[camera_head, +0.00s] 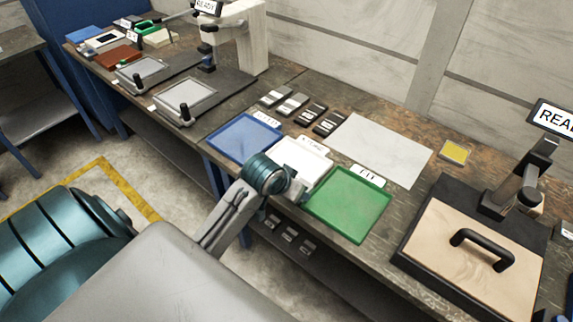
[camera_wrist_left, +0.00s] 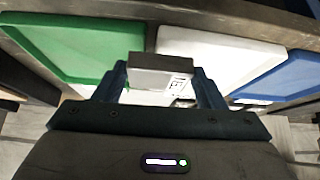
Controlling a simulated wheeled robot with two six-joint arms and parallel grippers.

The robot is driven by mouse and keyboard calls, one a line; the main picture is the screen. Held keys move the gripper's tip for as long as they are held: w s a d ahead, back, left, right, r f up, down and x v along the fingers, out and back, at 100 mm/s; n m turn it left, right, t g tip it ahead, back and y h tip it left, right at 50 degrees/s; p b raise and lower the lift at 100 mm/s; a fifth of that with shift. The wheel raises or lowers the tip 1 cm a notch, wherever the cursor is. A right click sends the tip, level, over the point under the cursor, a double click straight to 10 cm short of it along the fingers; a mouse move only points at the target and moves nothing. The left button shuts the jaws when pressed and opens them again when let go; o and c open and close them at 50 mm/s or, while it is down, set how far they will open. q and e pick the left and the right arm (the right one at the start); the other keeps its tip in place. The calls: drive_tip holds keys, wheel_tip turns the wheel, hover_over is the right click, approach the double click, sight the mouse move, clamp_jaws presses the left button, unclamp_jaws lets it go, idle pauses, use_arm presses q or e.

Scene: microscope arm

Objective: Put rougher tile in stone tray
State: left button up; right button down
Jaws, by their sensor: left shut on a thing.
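My left gripper (camera_wrist_left: 150,82) is shut on a small grey tile (camera_wrist_left: 150,62), which shows between its fingertips in the wrist view. In the head view my left wrist is over the near edge of the white tray (camera_head: 312,153), and the fingers and tile are mostly hidden. The white tray lies behind the tile in the wrist view (camera_wrist_left: 215,48). A blue tray (camera_head: 246,139) is to its left and a green tray (camera_head: 345,205) to its right in the head view. Tray labels are too small to read surely. My right gripper is not in view.
Several light and dark tiles (camera_head: 292,104) lie behind the trays, beside a bare grey sheet (camera_head: 378,150). A yellow pad (camera_head: 455,153) and a black-framed station with a handle (camera_head: 480,248) are at the right. Small tiles (camera_head: 289,234) show below the bench edge.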

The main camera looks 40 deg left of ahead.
use_arm(q)
drive_tip(key=w+a+p, duration=0.1)
drive_tip(key=w+a, duration=0.1)
drive_tip(key=w, duration=0.1)
drive_tip(key=w+a, duration=0.2)
drive_tip(key=a, duration=0.1)
drive_tip(key=w+a+p, duration=0.1)
drive_tip(key=w+a, duration=0.2)
drive_tip(key=shift+w+f+p, duration=0.3)
drive_tip(key=shift+f+p, duration=0.05)
drive_tip(key=shift+f, duration=0.05)
drive_tip(key=shift+w+a, duration=0.25)
drive_tip(key=shift+f, duration=0.25)
wheel_tip(320, 180, down, 2)
drive_tip(key=shift+f+p, duration=0.1)
drive_tip(key=shift+p, duration=0.55)
drive_tip(key=shift+f, duration=0.55)
drive_tip(key=o, duration=1.6)
drive_tip(key=shift+f, duration=0.15)
